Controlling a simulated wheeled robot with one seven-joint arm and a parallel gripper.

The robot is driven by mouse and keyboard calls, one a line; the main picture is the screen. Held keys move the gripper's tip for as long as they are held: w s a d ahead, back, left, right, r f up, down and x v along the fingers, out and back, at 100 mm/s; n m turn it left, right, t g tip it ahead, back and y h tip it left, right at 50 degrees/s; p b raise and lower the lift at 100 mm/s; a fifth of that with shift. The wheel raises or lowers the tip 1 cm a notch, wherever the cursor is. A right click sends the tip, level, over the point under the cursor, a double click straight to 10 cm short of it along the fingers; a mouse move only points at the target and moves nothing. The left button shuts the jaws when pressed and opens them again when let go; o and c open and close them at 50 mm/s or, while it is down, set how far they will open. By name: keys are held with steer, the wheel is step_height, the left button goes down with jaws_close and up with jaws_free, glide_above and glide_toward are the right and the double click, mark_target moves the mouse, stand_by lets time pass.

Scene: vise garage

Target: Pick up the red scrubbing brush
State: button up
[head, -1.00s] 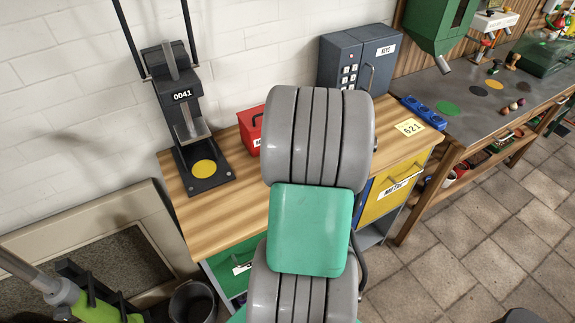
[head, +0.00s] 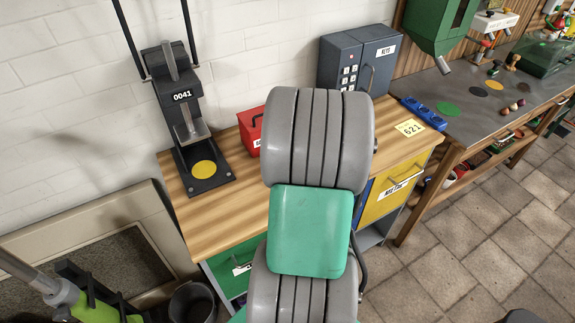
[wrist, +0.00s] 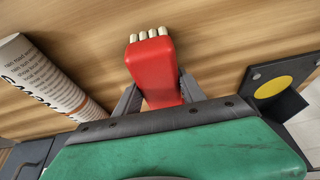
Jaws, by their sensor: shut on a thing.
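The red scrubbing brush (wrist: 152,72) shows in the wrist view, with pale bristle tufts at its far end. My gripper (wrist: 158,92) is shut on it, one finger on each side of the red body. The wood-topped bench fills the background behind the brush. I cannot tell whether the brush touches the bench top or is held just above it. In the head view my own arm hides the gripper and the brush.
A printed paper roll or can (wrist: 45,80) is left of the brush. The black press (head: 195,130) with a yellow disc stands on the bench (head: 235,200). A red box (head: 250,130) and a grey key cabinet (head: 355,60) stand at the back.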

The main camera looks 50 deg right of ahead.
steer(key=c, duration=0.3)
steer(key=shift+c, duration=0.2)
steer(key=shift+r+p, duration=0.35)
steer(key=shift+r, duration=0.2)
step_height(320, 180, up, 3)
steer(key=shift+r+b, duration=0.1)
steer(key=shift+b, duration=0.25)
steer(key=a+r, duration=0.1)
steer(key=s+a+r, duration=0.1)
steer(key=r, duration=0.1)
steer(key=s+a+r+b, duration=0.1)
steer(key=shift+a+r, duration=0.15)
steer(key=shift+a, duration=0.05)
steer(key=s+a+r+b, duration=0.1)
steer(key=s+a+r, duration=0.4)
steer(key=a, duration=0.3)
steer(key=shift+s+a+b, duration=0.2)
steer(key=shift+a+b, duration=0.1)
